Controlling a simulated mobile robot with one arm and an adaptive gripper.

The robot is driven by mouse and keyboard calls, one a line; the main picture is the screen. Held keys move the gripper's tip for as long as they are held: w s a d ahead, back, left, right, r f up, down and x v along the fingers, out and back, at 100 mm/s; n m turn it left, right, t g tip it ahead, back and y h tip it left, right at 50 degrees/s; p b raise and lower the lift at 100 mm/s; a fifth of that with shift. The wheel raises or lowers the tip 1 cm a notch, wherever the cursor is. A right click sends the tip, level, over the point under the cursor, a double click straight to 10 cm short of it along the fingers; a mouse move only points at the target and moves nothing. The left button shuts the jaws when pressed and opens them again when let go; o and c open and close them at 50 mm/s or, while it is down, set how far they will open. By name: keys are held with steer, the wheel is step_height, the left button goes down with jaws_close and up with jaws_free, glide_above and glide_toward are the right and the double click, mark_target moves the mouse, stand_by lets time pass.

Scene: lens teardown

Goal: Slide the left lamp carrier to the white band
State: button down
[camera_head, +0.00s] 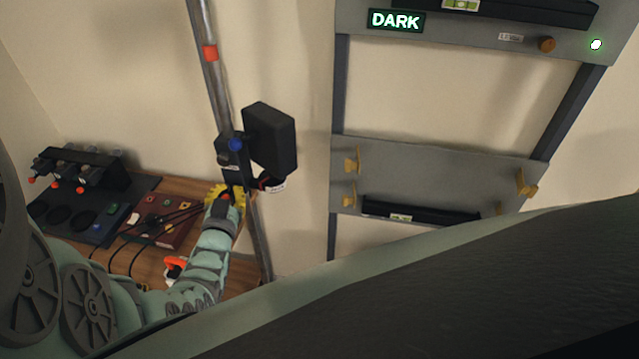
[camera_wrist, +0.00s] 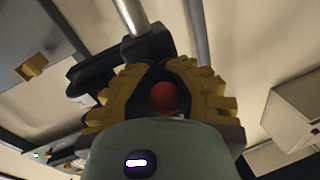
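The left lamp carrier (camera_head: 232,150) is a black block around a tilted grey pole (camera_head: 261,235). It has a blue knob (camera_head: 236,145) and a black box-shaped lamp head (camera_head: 270,138) on its right. The carrier also shows in the wrist view (camera_wrist: 150,46). My gripper (camera_head: 228,190), with yellow fingers, is just below the carrier. In the wrist view its fingers (camera_wrist: 160,68) close in around a red knob (camera_wrist: 163,97) below the carrier. A red band (camera_head: 210,52) is on the pole well above the carrier. I cannot make out a white band on the pole.
A grey frame (camera_head: 436,165) with yellow clips and a lit "DARK" sign (camera_head: 396,20) stands to the right. A wooden bench (camera_head: 180,187) at lower left holds a dark tray (camera_head: 70,230), a red-brown box (camera_head: 162,220) and cables. The pole between carrier and red band looks clear.

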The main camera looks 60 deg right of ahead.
steer(key=shift+w+a+f+b, duration=0.15)
steer(key=shift+w+f+b, duration=0.1)
steer(key=shift+f, duration=0.3)
steer(key=shift+w+a+f+b, duration=0.1)
steer(key=shift+a+f+b, duration=0.1)
steer(key=shift+f, duration=0.3)
steer(key=shift+d, duration=0.1)
steer(key=c, duration=1.3)
jaws_free()
steer(key=shift+r, duration=0.1)
steer(key=o, duration=0.5)
steer(key=shift+s, duration=0.1)
steer(key=shift+d, duration=0.1)
steer(key=shift+s, duration=0.1)
steer(key=shift+v, duration=6)
